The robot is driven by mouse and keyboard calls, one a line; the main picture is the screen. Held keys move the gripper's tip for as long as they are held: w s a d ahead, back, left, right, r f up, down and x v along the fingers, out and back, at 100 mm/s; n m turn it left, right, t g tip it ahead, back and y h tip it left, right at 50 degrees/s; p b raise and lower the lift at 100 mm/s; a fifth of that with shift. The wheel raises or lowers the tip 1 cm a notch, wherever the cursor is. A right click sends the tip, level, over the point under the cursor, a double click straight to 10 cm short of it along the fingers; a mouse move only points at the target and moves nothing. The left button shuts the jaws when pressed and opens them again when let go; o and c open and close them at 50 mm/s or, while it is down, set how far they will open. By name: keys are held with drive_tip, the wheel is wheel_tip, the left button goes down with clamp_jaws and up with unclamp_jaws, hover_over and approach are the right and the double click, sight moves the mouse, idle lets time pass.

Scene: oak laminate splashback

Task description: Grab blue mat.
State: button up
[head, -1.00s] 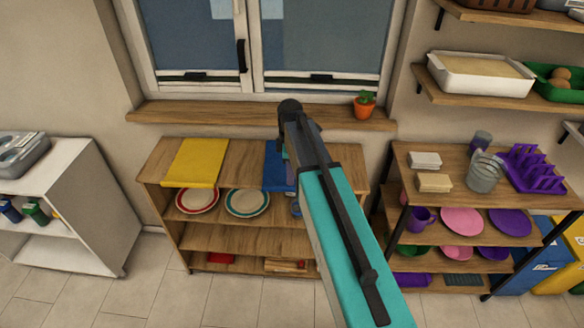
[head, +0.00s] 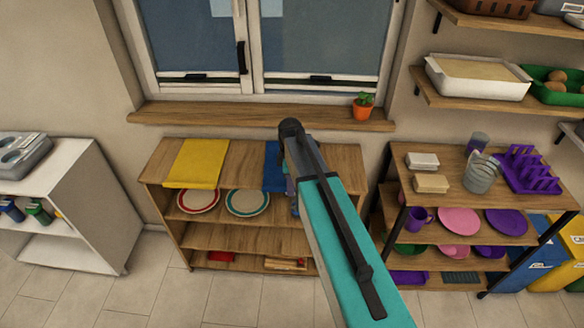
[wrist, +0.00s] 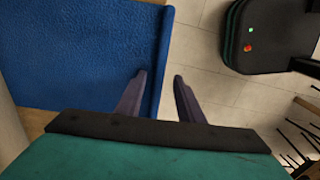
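The blue mat (head: 272,168) lies on top of the wooden shelf unit, its front part hanging over the front edge. My arm hides much of it in the head view. In the wrist view the mat (wrist: 75,55) fills the left side. My gripper (wrist: 160,76) is open, with one finger over the mat's side and the other past its edge, over the floor. The mat's edge runs between the two fingers. I cannot tell whether either finger touches it.
A yellow mat (head: 197,163) lies on the same unit (head: 233,158), left of the blue one. Plates stand on the shelf below. A potted plant (head: 363,105) sits on the windowsill. A purple rack (head: 528,170) is on the right-hand shelf unit.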

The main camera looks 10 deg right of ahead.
idle(0.4)
clamp_jaws()
drive_tip(key=shift+r, duration=0.2)
drive_tip(key=shift+r+b, duration=1.1)
drive_tip(key=shift+r, duration=0.4)
drive_tip(key=s+a+r+b, duration=0.1)
drive_tip(key=s+a+b, duration=0.3)
drive_tip(key=a, duration=1)
drive_tip(key=shift+s+r+b, duration=0.3)
drive_tip(key=shift+s+r, duration=0.05)
drive_tip(key=shift+s, duration=1.55)
